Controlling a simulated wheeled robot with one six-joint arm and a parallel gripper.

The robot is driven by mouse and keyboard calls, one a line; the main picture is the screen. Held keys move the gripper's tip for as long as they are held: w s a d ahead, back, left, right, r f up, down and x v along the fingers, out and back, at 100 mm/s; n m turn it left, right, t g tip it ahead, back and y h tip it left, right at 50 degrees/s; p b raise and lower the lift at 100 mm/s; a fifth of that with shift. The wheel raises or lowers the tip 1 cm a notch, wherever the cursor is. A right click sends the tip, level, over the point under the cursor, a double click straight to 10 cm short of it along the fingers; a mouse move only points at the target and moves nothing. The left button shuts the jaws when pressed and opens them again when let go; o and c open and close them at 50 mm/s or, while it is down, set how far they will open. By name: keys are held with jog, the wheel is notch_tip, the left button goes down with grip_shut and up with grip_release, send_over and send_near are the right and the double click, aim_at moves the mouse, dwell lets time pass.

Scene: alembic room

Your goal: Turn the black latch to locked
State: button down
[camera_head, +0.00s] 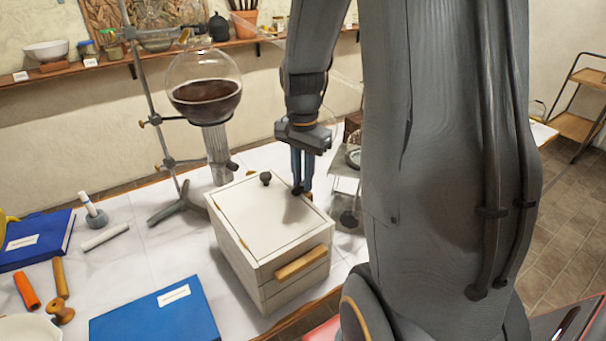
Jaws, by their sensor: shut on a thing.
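A white box (262,216) with a pale lid stands on the table in the head view, with a wooden handle (301,263) on its front. My gripper (300,188) points down over the right side of the box top, its bluish fingers close together. The fingers are shut on a small dark piece at the lid's right edge, which looks like the black latch (297,191). The fingertips hide most of it, so its turn angle cannot be told. A separate round black knob (266,178) stands on the top near the back, apart from the fingers.
A round flask (204,90) of dark liquid on a metal stand is behind the box. A blue book (155,312) lies at front left, another blue book (38,240) farther left. A small stand (345,180) is close right of my gripper. My arm covers much of the right side.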

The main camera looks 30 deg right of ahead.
jog(key=shift+m+p, duration=0.4)
jog(key=shift+m, duration=1.2)
jog(key=c, duration=1.6)
grip_release()
jog(key=shift+c, duration=0.2)
jog(key=shift+r+b, duration=0.8)
jog(key=shift+r, duration=3.15)
jog(key=shift+s, duration=0.1)
